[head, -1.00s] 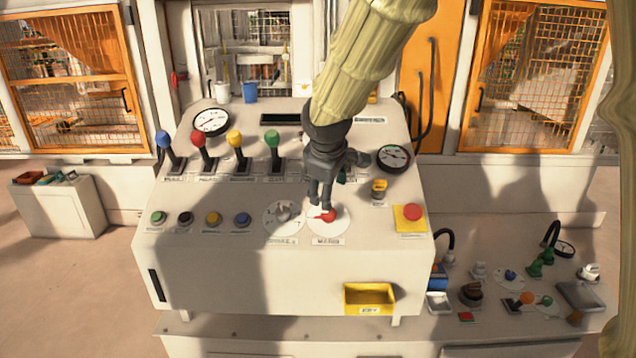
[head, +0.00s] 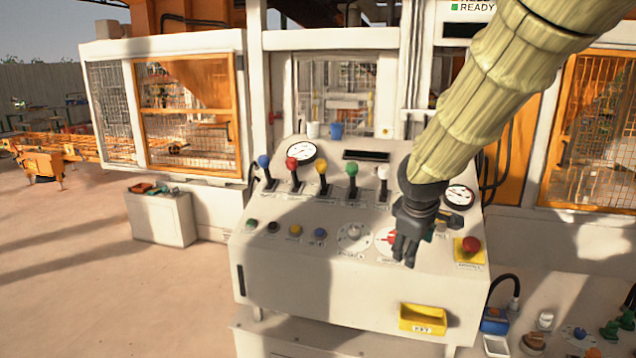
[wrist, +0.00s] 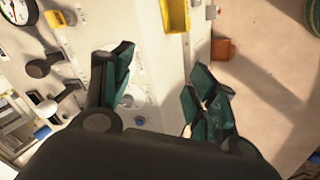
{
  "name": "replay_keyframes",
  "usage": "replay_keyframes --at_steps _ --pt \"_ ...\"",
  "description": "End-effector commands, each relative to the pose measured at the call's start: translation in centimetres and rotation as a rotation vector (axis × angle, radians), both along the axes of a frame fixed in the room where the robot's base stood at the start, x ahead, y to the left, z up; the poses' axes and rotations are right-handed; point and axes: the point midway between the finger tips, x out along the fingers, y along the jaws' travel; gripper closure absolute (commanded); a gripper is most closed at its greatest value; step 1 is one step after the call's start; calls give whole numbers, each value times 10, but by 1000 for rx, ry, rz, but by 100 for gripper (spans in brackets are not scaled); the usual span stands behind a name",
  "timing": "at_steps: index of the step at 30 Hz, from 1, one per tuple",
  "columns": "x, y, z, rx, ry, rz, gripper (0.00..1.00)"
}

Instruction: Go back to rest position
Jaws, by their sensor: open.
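My gripper (head: 406,250) is above the front right part of the sloped control panel (head: 300,250), in front of the red knob (head: 390,237) on its white dial. In the wrist view my gripper (wrist: 160,92) has its two dark green fingers spread apart with nothing between them. The red knob is partly hidden by the fingers in the head view. I cannot tell from the head view how far the fingertips are from the panel.
Levers with coloured knobs, such as the blue one (head: 264,162), stand upright along the panel's back. A red mushroom button (head: 471,245) on a yellow plate is right of my gripper. A yellow tray (head: 423,319) sits on the panel's front. Open floor (head: 120,290) lies left.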

Motion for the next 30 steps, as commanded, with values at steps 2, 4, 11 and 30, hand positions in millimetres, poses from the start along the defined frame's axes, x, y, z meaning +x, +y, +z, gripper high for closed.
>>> replay_keyframes --at_steps 2,4,11,30 --pt "0 3 -14 12 12 -1 42" --pt "-1 6 -26 24 19 -3 42" --pt "-7 10 -71 72 50 -24 42" --pt "-93 20 -315 308 213 -235 42"
